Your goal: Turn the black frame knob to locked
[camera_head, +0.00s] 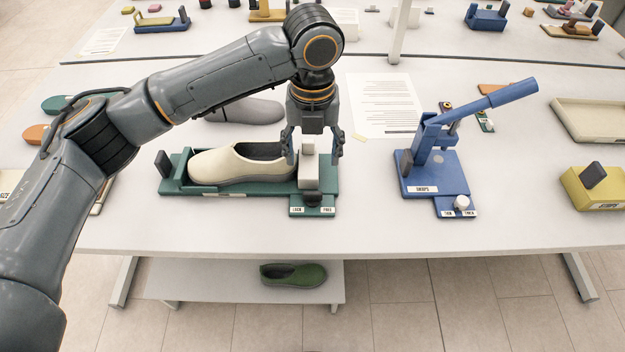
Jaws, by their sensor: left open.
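The green frame (235,188) stands near the front edge of the table with a cream shoe (230,166) lying in it. At its right end is a light block (309,177) on a green base. The black knob (313,199) sits low in front of this block, just above a label with two words, apparently LOCK at left and FREE at right. Which way the knob points is too small to tell. My left gripper (314,154) points down, open, above and behind the knob. Its fingers are on either side of the light block's upper part; contact cannot be told.
A blue press (432,172) with a raised lever stands to the right. A grey shoe (245,110) lies behind the frame, partly behind my arm. A paper sheet (385,103) lies behind the gripper. A yellow block (593,188) stands far right. Table surface between fixtures is clear.

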